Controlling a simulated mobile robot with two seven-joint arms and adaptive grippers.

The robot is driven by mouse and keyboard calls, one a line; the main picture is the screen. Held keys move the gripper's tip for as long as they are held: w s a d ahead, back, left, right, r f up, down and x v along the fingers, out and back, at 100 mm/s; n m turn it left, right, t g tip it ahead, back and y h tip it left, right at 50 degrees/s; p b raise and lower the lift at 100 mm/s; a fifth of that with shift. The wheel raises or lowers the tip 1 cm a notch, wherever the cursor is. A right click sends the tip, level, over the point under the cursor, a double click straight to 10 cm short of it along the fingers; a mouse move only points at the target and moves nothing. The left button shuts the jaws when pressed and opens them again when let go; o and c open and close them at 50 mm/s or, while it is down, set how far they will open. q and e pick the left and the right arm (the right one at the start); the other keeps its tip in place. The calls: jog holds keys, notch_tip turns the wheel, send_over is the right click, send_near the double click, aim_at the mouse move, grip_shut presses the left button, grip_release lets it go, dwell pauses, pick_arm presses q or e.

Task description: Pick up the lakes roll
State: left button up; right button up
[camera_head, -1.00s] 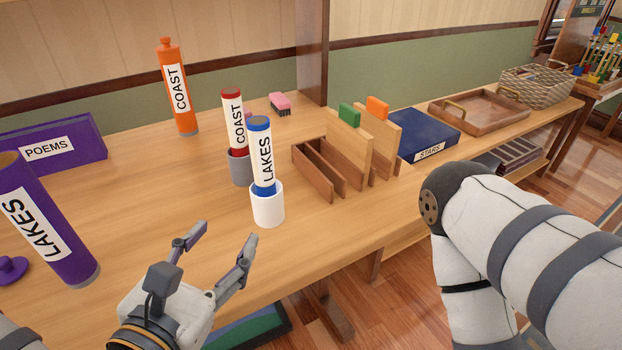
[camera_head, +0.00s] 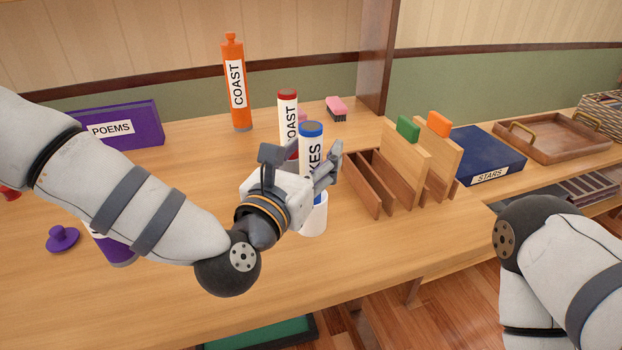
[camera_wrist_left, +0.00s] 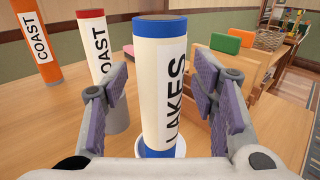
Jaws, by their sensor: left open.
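The blue-capped lakes roll (camera_head: 311,142) stands upright in a white cup (camera_head: 314,218) on the table. In the left wrist view the lakes roll (camera_wrist_left: 160,85) fills the middle, its label facing the camera, with the white holder's rim (camera_wrist_left: 180,150) at its foot. My left gripper (camera_head: 318,165) is open at the roll, and in the wrist view its fingers are on either side of it with gaps left and right. The gripper hides part of the roll and cup in the head view. My right gripper is out of view; only my right arm shows.
A red-capped coast roll (camera_head: 288,112) stands just behind the lakes roll. An orange coast tube (camera_head: 235,85) stands farther back. Wooden slotted holders (camera_head: 370,182) are close on the right. A purple tube, mostly hidden behind my arm, and a purple lid (camera_head: 62,238) are at left.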

aim_at(311, 126)
pick_arm(q)
grip_shut()
notch_tip(311, 126, up, 10)
jog(key=shift+p, duration=0.5)
